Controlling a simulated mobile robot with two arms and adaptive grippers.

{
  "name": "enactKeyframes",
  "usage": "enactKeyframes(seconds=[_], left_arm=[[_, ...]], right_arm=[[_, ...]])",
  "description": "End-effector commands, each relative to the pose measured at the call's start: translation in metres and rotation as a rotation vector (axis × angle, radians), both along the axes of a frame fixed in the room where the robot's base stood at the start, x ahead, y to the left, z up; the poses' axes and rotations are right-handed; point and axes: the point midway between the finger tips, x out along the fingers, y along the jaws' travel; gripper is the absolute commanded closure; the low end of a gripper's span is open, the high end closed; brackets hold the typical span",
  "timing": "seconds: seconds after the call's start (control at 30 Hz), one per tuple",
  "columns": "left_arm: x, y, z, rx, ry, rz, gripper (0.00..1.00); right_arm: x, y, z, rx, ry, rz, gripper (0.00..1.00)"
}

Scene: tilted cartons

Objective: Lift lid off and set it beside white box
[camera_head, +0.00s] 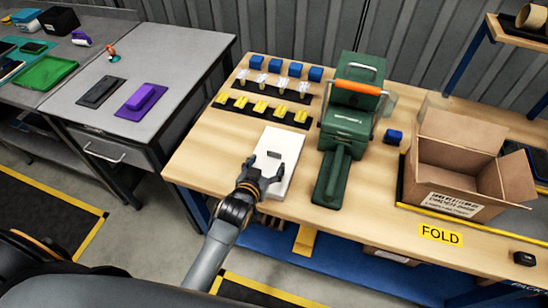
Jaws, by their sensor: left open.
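The white box (287,145) lies on the wooden table, left of the green machine. A small dark mark or handle (268,154) shows on its top. I cannot make out a separate lid or its seam from this angle. My left gripper (264,171) is open and empty at the box's near left part, its fingers spread. I cannot tell whether it touches the box. The gripper hides part of the box's near left edge. My right gripper is not in view.
The green machine (347,125) with an orange handle stands right of the box. An open carton (455,165) and a blue block (393,137) are further right. Rows of yellow pieces (260,106) and blue blocks (275,66) lie behind. Bare wood (205,150) shows left of the box.

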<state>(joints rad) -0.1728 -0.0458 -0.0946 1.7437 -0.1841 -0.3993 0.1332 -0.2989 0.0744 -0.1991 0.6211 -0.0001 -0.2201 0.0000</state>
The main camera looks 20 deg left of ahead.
Motion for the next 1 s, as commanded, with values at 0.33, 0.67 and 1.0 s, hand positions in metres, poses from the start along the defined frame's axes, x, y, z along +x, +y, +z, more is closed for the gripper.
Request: enactKeyframes(seconds=[0.33,0.67,1.0], left_arm=[[0.025,-0.001,-0.008,0.000,0.001,-0.001,0.28],[0.062,-0.003,-0.021,0.000,0.001,0.000,0.28],[0.066,-0.003,-0.024,0.000,0.001,0.000,0.30]], right_arm=[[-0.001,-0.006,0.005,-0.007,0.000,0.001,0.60],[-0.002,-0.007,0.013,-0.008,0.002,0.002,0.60],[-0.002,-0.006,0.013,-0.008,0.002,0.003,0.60]])
